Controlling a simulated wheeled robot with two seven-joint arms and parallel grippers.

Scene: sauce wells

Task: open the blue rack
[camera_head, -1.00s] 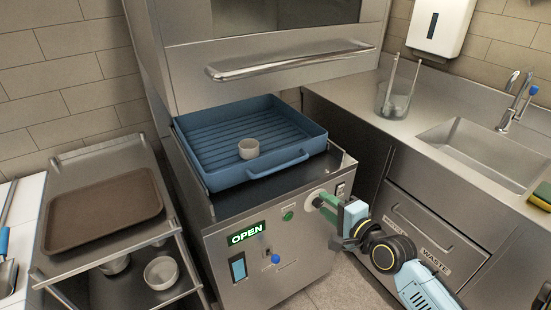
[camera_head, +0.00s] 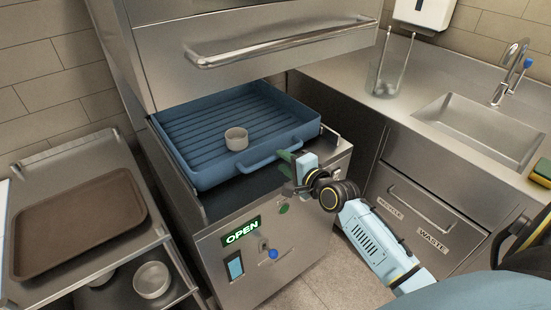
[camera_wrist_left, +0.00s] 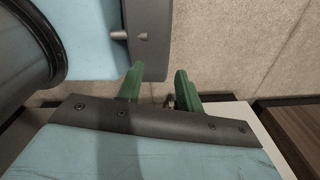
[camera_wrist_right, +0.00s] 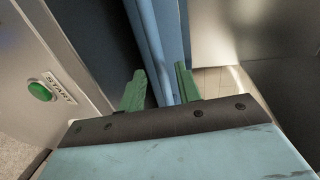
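The blue rack (camera_head: 180,171) is a ribbed tray with a front bar handle (camera_head: 262,158), sitting under the raised hood of the steel machine. A small pale cup (camera_head: 236,138) stands upright in it. My right gripper (camera_head: 287,163) is at the right end of the handle. In the right wrist view, its green fingers (camera_wrist_right: 158,88) are apart, with the blue handle bar (camera_wrist_right: 153,50) running between their tips; I cannot tell whether they touch it. My left gripper (camera_wrist_left: 158,85) is open and empty in the left wrist view, outside the head view.
The machine front has a lit OPEN sign (camera_head: 241,231) and a green START button (camera_wrist_right: 41,91). The hood handle (camera_head: 280,45) is above the rack. A cart with a brown tray (camera_head: 80,222) stands left. A sink (camera_head: 480,130) and glass container (camera_head: 388,75) are right.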

